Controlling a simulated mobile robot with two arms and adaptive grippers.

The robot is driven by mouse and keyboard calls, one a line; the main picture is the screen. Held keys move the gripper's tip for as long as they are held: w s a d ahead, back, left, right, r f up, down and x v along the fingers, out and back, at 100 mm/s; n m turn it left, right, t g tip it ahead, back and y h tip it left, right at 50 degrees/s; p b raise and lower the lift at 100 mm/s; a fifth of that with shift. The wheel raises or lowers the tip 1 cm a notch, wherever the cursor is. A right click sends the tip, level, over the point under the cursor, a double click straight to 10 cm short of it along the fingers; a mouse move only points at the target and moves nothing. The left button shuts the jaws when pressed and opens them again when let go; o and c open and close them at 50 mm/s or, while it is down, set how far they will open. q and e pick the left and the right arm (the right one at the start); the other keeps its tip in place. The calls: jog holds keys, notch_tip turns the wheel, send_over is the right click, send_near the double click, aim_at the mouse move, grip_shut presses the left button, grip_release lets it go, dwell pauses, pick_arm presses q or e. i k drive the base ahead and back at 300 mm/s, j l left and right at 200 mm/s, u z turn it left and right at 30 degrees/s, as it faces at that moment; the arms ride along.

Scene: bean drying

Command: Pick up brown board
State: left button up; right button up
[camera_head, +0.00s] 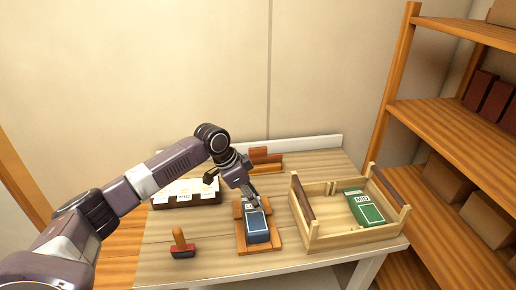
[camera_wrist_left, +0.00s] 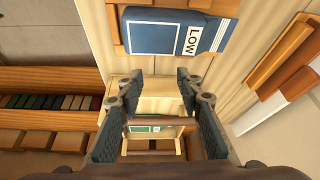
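An orange-brown board (camera_head: 242,243) lies on the table under a blue package (camera_head: 258,228). In the left wrist view the blue package (camera_wrist_left: 165,35) shows its "LOW" label, with part of the brown board (camera_wrist_left: 117,30) at its edge. I cannot tell whether this board is the one the task names. A brown wooden stand (camera_head: 265,158) is at the table's back. My left gripper (camera_head: 255,203) is over the blue package's far end. Its two fingers (camera_wrist_left: 160,88) are apart with nothing gripped between them. My right gripper is out of view.
A wooden crate (camera_head: 345,237) with dark brown side bars holds a green package (camera_head: 364,207). A stamp (camera_head: 181,245) stands at the table's front left. A card holder (camera_head: 186,198) is behind it. Shelves (camera_head: 450,130) rise on the right.

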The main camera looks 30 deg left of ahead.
aim_at(258, 156)
jog(key=i+j, duration=0.8)
jog(key=i, duration=0.2)
